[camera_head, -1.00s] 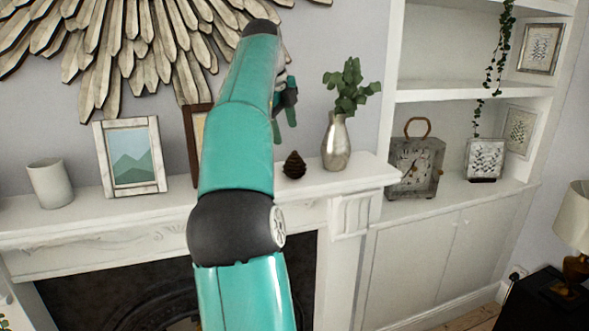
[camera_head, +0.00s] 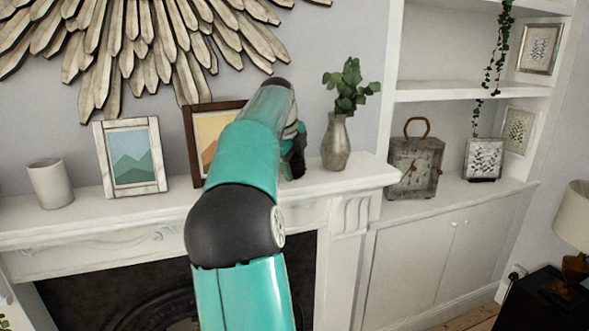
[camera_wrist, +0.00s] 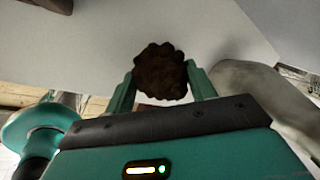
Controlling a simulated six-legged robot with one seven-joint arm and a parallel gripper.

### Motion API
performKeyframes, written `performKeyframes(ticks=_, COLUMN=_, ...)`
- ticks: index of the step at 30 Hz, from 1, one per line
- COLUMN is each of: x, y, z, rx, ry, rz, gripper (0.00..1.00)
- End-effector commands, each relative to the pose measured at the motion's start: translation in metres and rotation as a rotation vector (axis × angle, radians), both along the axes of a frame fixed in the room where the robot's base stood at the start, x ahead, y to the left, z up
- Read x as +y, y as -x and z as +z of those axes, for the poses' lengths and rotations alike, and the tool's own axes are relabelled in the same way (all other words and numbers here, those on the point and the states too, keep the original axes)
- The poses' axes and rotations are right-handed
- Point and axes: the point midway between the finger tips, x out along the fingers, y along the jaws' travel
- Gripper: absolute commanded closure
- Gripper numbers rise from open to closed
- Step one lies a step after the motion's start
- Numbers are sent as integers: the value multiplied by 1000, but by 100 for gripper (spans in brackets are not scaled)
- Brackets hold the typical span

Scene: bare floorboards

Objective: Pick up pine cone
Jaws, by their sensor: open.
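The dark brown pine cone (camera_wrist: 161,73) shows in the wrist view between the two green fingers of my gripper (camera_wrist: 161,88). The fingers are spread on either side of it; I cannot tell whether they touch it. In the head view the pine cone (camera_head: 287,172) stands on the white mantelpiece (camera_head: 352,172), mostly hidden behind my gripper (camera_head: 296,155), which is low beside it. My arm hides part of the gripper.
A brown-framed picture (camera_head: 190,150) is behind my arm. A clock (camera_head: 414,167) sits on the lower cabinet.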

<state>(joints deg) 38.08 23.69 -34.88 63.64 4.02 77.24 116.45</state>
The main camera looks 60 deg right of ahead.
Motion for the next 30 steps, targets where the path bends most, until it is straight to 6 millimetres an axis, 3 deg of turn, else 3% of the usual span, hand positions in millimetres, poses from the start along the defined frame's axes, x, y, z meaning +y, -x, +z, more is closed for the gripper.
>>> performKeyframes(ticks=4, x=0, y=0, z=0, rx=0, ry=0, rz=0, gripper=45)
performKeyframes(ticks=9, x=0, y=0, z=0, rx=0, ry=0, rz=0, gripper=73)
performKeyframes(ticks=23, x=0, y=0, z=4, rx=0, ry=0, rz=0, gripper=73)
performKeyframes(ticks=30, x=0, y=0, z=29, rx=1, ry=2, rz=-1, gripper=73)
